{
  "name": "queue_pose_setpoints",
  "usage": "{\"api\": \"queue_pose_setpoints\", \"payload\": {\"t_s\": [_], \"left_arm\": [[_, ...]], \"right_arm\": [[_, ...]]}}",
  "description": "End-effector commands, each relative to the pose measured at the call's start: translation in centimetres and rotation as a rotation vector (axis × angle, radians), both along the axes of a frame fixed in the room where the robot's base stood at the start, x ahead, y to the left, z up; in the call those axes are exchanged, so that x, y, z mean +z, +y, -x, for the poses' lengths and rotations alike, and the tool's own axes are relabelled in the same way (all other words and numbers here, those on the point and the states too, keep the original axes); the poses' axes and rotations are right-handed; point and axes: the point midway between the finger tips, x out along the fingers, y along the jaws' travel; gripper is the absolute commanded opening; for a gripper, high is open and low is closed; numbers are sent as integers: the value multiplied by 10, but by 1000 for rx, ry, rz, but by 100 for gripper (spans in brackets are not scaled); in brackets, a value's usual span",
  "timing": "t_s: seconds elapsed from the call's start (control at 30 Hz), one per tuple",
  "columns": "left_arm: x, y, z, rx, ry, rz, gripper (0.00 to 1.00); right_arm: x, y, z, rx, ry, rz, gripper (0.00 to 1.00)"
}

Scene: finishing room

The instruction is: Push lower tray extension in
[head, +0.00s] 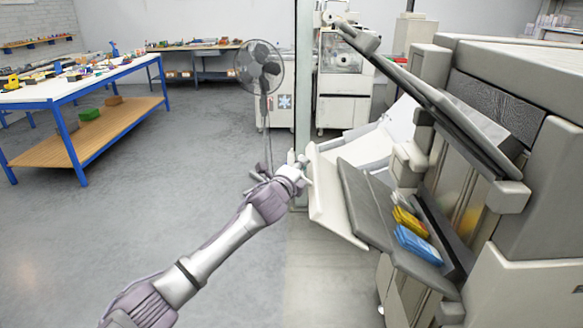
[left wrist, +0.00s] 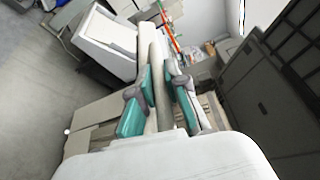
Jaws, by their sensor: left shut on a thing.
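The lower tray extension (head: 328,205) is a cream panel that sticks out to the left of the large printing machine, tilted. My left gripper (head: 299,170) is at the panel's left upper edge. In the left wrist view, the teal-padded fingers of this gripper (left wrist: 160,100) are shut on a narrow beige edge (left wrist: 157,68) that runs between them, which looks like the extension. The finger contact is small and partly hidden in the head view. A dark grey tray (head: 366,205) lies just right of the cream panel. My right gripper is in neither view.
The grey machine (head: 545,185) fills the right side, with yellow and blue packs (head: 416,244) on its shelf. A standing fan (head: 261,72) is behind my left gripper. A blue-legged workbench (head: 75,85) stands at the left. The floor between is clear.

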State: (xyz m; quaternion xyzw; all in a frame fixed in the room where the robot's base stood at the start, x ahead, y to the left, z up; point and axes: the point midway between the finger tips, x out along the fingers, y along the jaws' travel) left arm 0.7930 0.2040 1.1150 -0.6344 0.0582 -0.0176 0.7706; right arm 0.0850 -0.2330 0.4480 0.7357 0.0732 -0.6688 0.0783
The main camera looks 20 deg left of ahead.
Motion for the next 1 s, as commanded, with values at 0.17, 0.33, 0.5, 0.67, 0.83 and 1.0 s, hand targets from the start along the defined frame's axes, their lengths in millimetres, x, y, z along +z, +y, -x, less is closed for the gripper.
{"api": "queue_pose_setpoints", "payload": {"t_s": [0.17,0.33,0.5,0.67,0.83,1.0], "left_arm": [[-48,-48,-11,-9,7,5,0],[-62,-72,-19,-6,6,2,0],[-64,-80,-21,-4,7,1,0],[-64,-80,-21,-4,8,0,0],[-64,-80,-21,-5,9,0,24],[-63,-80,-21,-4,8,0,39]], "right_arm": [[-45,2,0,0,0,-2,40],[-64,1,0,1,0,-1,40],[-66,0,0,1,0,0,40],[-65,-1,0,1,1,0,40],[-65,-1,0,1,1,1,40],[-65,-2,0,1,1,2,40]]}}
